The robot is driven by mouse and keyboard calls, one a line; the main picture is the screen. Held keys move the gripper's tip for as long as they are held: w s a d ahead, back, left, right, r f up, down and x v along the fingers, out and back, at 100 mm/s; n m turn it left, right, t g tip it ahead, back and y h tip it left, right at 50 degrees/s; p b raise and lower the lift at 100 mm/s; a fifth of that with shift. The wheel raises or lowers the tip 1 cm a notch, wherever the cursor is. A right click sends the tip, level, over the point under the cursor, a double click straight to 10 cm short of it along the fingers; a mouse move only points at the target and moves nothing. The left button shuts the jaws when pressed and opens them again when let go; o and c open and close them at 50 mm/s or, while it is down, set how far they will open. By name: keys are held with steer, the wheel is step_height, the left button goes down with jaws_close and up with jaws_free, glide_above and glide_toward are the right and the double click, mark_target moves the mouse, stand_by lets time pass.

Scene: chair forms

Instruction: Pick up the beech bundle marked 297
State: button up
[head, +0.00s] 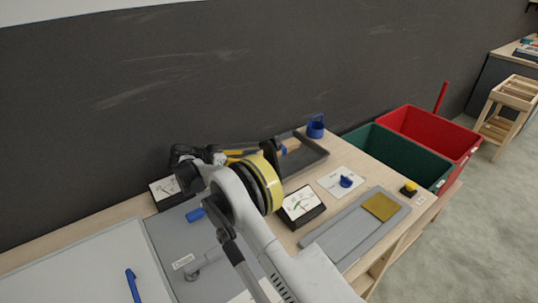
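I cannot make out a beech bundle marked 297 in the head view, and no marking 297 can be read. My arm reaches up from the bottom right over the workbench (100,210), with a yellow ring at a joint. The dark part at its far end, beside the wall, looks like my gripper (183,155). Its fingers are small and partly hidden by my arm, so I cannot tell whether they are open or hold anything.
The bench carries dial meters (301,206), a grey tray (306,158), a blue holder (316,127), a grey board with a yellow pad (381,206) and a whiteboard with a blue pen (132,285). Green (400,158) and red (436,131) bins stand right. A dark wall runs behind.

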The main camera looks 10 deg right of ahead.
mark_target(269, 154)
steer(key=b+x, duration=0.1)
steer(key=x, duration=0.2)
steer(key=b+x, duration=0.2)
steer(key=x, duration=0.2)
steer(key=shift+w+d+f, duration=0.15)
steer(key=shift+w, duration=0.15)
steer(key=shift+c, duration=0.9)
jaws_close()
